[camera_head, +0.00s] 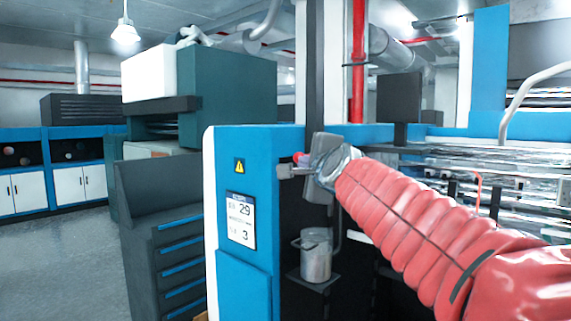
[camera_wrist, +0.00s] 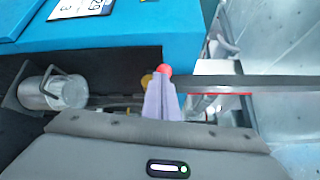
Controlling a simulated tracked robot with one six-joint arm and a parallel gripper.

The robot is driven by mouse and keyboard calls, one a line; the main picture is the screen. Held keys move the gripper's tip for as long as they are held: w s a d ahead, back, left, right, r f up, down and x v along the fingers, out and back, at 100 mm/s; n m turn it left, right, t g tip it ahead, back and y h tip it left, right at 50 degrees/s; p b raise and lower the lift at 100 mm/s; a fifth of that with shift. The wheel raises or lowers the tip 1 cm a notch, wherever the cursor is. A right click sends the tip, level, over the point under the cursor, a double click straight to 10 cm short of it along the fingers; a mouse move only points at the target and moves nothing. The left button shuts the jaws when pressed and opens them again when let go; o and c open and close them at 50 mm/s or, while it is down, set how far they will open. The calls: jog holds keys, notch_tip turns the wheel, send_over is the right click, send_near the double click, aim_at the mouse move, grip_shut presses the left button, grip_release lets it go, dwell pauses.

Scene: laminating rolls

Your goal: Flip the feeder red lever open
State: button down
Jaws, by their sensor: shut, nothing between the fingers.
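The feeder's red lever shows as a small round red knob (camera_wrist: 164,70) just beyond my fingertips in the wrist view. A yellow part (camera_wrist: 146,80) sits beside it on the left. In the head view the red knob (camera_head: 298,156) shows small at the edge of the blue machine (camera_head: 240,150). My gripper (camera_wrist: 162,84) is shut and empty, its pale fingers together and pointing at the knob. The fingertips overlap the knob's lower edge; I cannot tell whether they touch it. The lever's shaft is hidden behind my fingers.
A metal can (camera_head: 316,254) stands on a small dark shelf below my gripper; it also shows in the wrist view (camera_wrist: 66,92). A dark bar (camera_wrist: 250,84) runs rightward from the fingers. A dark drawer cabinet (camera_head: 165,240) stands left of the machine. Open floor (camera_head: 60,270) lies at far left.

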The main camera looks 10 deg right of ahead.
jog(key=s, duration=1.2)
jog(key=shift+s+r, duration=0.35)
jog(key=shift+r, duration=0.05)
jog(key=s+a+f+n+g+y, duration=0.1)
jog(key=s+f+n+g, duration=0.2)
jog(key=f+n, duration=0.5)
jog(key=s+a+f+n+g, duration=0.2)
jog(key=f+n+g, duration=0.15)
jog(key=f, duration=0.85)
jog(key=s+a+f+n+g, duration=0.1)
jog(key=s+f+n+g, duration=0.4)
jog(key=s+f, duration=1.2)
notch_tip(320, 180, down, 2)
jog(key=n, duration=0.3)
jog(key=shift+a+f+n+h, duration=0.15)
jog(key=shift+f+n+h, duration=0.05)
jog(key=shift+n+h, duration=0.15)
